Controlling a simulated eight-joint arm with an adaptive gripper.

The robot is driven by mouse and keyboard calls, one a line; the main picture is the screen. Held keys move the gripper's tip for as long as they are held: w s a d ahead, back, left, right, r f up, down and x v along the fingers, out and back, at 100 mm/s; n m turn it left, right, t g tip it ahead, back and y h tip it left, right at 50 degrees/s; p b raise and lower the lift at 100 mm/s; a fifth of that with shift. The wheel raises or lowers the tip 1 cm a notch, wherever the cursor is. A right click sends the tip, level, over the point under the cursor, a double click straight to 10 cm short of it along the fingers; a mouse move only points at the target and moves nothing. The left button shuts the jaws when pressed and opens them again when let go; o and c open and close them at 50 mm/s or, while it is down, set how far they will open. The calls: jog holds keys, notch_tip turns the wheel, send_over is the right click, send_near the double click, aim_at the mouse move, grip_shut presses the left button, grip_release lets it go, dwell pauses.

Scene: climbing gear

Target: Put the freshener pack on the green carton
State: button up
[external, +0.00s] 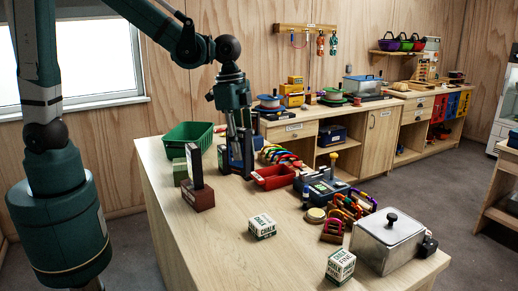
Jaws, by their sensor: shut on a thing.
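A small green block (180,172), which may be the green carton, stands left of my gripper. A dark upright slab (195,167) with a pale edge partly hides it. A brown-red block (198,196) sits at the slab's foot.
A green bin (188,138) stands behind the block. A red tray (273,177) lies right of my gripper. Two chalk boxes (262,227) (340,266) and a metal tin (388,243) stand towards the front. The bench's left front is clear.

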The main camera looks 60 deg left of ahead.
jog(key=s+a+n, duration=0.3)
jog(key=a, duration=0.8)
jog(key=s+a+r+n+y, duration=0.1)
jog(key=s+a+n, duration=0.3)
jog(key=a, duration=0.7)
jog(key=s+a+r+n+t, duration=0.1)
jog(key=s+a+n, duration=0.2)
jog(key=a, duration=0.8)
jog(key=shift+s+a+n+p, duration=0.3)
jog(key=shift+a+n+p, duration=0.05)
jog(key=shift+n, duration=0.35)
notch_tip(320, 180, down, 6)
jog(key=shift+f, duration=0.15)
jog(key=shift+f+b, duration=0.35)
jog(key=shift+f, duration=1.45)
jog(key=shift+f, duration=0.1)
